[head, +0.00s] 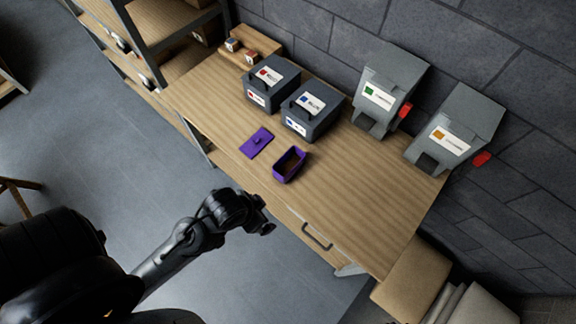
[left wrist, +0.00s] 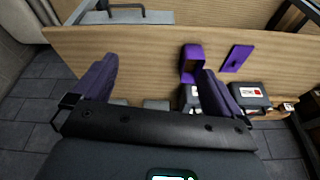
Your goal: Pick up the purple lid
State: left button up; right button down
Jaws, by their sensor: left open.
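The purple lid (head: 257,142) lies flat on the wooden table, with a small knob on top. It also shows in the left wrist view (left wrist: 237,58). A purple open box (head: 290,165) stands just right of the lid and appears in the left wrist view (left wrist: 192,57) too. My left gripper (head: 265,215) is in front of the table's front edge, apart from both lid and box. In the left wrist view its two fingers (left wrist: 158,85) are spread with nothing between them. My right gripper is in neither view.
Two dark grey bins (head: 271,84) (head: 312,111) with labels stand behind the lid and box. Two grey dispensers (head: 387,89) (head: 455,128) with red parts stand at the back right. A small wooden tray (head: 262,43) holds little blocks. The table's front right (head: 360,215) is clear.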

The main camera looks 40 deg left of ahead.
pick_arm(q)
jog(key=c, duration=0.8)
